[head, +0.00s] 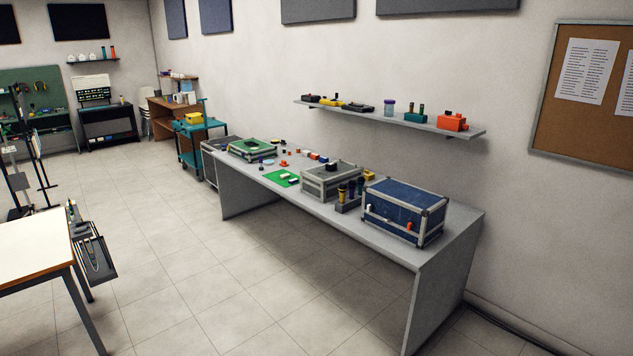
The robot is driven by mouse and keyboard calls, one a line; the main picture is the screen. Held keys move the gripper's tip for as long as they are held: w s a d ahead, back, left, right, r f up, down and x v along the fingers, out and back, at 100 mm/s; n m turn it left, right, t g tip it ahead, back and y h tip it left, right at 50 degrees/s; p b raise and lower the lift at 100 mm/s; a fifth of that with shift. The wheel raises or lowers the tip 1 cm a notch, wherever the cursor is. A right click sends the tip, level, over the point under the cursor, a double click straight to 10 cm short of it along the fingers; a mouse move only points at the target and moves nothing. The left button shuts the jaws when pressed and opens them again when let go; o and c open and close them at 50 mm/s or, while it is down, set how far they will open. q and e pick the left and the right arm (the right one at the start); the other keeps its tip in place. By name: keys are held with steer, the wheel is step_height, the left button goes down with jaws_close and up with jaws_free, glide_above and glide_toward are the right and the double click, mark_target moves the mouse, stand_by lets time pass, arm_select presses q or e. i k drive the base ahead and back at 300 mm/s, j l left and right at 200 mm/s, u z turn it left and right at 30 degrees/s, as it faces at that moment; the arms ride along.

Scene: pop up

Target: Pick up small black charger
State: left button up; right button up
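I cannot tell for certain which item is the small black charger. A small black item (332,166) lies on top of the grey case (318,184) on the long grey table (455,232). Several other small dark items lie among coloured blocks towards the table's far end, too small to identify. More black items (311,98) lie on the wall shelf (460,129). Neither of my grippers shows in the head view.
A blue case (402,212) stands at the table's near end, beside a holder with bottles (347,191). A green mat (281,178) lies further along. A white-topped table (33,248) stands at left. Open tiled floor (200,275) lies between the tables.

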mark_target(331, 166)
steer(key=i, duration=0.85)
steer(key=i+l, duration=0.1)
steer(key=i, duration=0.75)
steer(key=i+l+u, duration=0.1)
steer(key=i, duration=0.7)
steer(key=i+l, duration=0.1)
steer(key=i, duration=0.75)
steer(key=i+u, duration=0.1)
steer(key=i, duration=0.25)
steer(key=i+l+u, duration=0.1)
steer(key=i, duration=0.25)
